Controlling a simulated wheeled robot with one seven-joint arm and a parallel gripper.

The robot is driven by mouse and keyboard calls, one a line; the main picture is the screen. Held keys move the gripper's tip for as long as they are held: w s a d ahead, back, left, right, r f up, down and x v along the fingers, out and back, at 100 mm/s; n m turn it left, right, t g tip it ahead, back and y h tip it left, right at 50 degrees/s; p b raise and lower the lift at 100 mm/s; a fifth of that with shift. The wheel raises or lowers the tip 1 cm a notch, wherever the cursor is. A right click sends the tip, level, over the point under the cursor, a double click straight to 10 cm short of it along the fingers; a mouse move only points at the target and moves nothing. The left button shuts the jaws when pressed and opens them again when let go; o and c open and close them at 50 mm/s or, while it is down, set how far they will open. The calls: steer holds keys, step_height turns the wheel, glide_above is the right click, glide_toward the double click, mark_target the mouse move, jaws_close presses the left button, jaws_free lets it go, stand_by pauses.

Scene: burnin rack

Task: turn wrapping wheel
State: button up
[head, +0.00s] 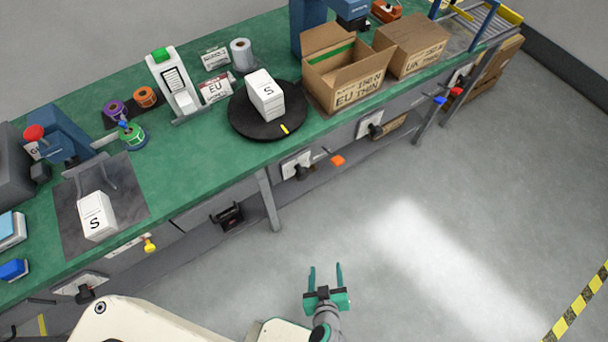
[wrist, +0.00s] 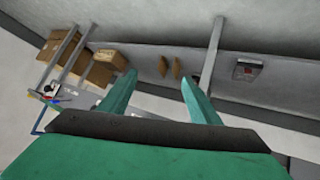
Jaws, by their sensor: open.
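The wrapping wheel (head: 240,118) is a black round turntable on the green bench, with a yellow mark (head: 284,129) on its front rim. A white box marked S (head: 265,97) stands upright on it. My gripper (head: 325,272) is green, open and empty, over the floor in front of the bench and well apart from the wheel. The wheel is not visible in the wrist view.
An open EU carton (head: 345,90) stands right of the wheel, with a UK carton (head: 415,62) beyond. A label stand (head: 172,85) is at left. Another S box (head: 97,214) sits on a dark mat. An orange knob (head: 338,160) sticks out below the bench edge. The floor around my gripper is clear.

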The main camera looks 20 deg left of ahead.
steer(key=w+a+f+n+y, duration=0.3)
steer(key=w, duration=0.3)
steer(key=n+y, duration=1)
steer(key=n, duration=0.1)
glide_toward(305, 177)
steer(key=x, duration=1)
steer(key=shift+a+r, duration=0.25)
steer(key=shift+r, duration=0.05)
steer(key=shift+w, duration=0.1)
steer(key=c, duration=1)
